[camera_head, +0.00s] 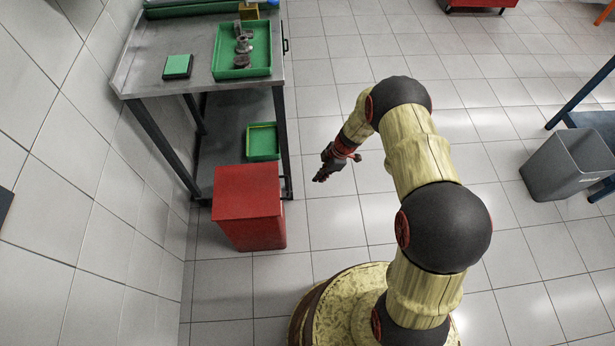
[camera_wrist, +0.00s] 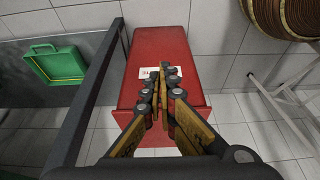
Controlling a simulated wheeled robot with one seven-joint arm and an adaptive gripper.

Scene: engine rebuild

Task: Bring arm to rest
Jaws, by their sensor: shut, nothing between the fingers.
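My gripper (camera_head: 321,178) hangs in free space over the tiled floor, to the right of the metal table and the red cabinet in the head view. In the wrist view my gripper (camera_wrist: 166,72) points toward the red cabinet, with its fingers together and nothing between them. My arm reaches up from the base at the bottom and bends down to the left. The red cabinet (camera_head: 248,205) stands on the floor by the table's front leg; it also shows in the wrist view (camera_wrist: 160,45) with a white label. The gripper appears apart from it.
The metal table (camera_head: 137,75) at the left bears a green tray (camera_head: 262,70) with metal parts and a green-topped block (camera_head: 177,66). A green bin (camera_head: 263,142) sits on its lower shelf. A grey bin (camera_head: 565,165) stands at right. The floor between is clear.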

